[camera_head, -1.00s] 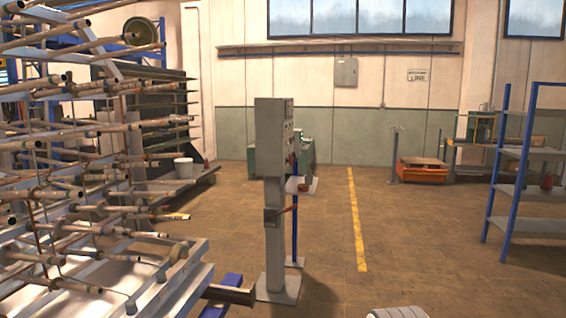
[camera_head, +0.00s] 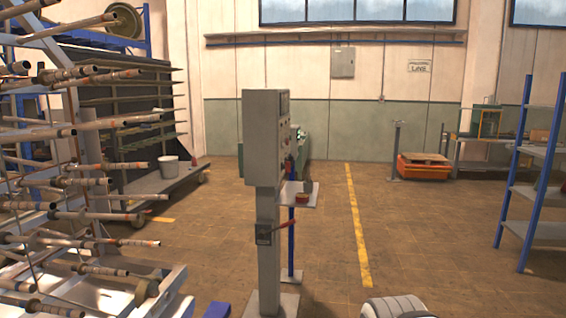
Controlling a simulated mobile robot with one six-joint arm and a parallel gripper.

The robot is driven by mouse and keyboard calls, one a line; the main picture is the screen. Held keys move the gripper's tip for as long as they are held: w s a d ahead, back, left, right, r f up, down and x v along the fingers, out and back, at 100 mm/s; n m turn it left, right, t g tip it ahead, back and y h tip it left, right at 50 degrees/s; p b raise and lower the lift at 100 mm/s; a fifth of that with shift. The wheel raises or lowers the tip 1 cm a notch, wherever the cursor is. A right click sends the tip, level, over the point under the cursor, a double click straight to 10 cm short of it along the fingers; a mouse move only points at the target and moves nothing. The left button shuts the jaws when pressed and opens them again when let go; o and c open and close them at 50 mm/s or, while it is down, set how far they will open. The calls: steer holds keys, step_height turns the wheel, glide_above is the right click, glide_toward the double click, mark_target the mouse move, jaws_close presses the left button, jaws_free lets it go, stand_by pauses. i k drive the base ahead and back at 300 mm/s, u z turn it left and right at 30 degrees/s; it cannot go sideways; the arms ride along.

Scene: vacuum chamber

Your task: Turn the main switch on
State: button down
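A grey control pedestal stands in the middle of the view, its upright control box (camera_head: 263,135) turned so that its front faces right and shows only edge-on. Several small buttons or knobs show along that front, too small to tell apart. Lower on the post is a small dark box (camera_head: 264,235) with a red lever (camera_head: 283,225) sticking out to the right, slightly raised. I cannot tell which of these is the main switch, or its state. My gripper is not in view. A white rounded part at the bottom edge seems to be mine.
A rack of long rods (camera_head: 75,215) fills the left side. A small stand plate (camera_head: 303,188) with a red item is just behind the pedestal. Blue-framed shelves (camera_head: 541,150) stand at the right. The floor (camera_head: 430,240) right of the pedestal is clear.

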mark_target(287, 167)
steer(key=z, duration=0.25)
steer(key=i, duration=2.15)
steer(key=z, duration=0.3)
steer(key=i, duration=1.15)
steer(key=u, duration=0.25)
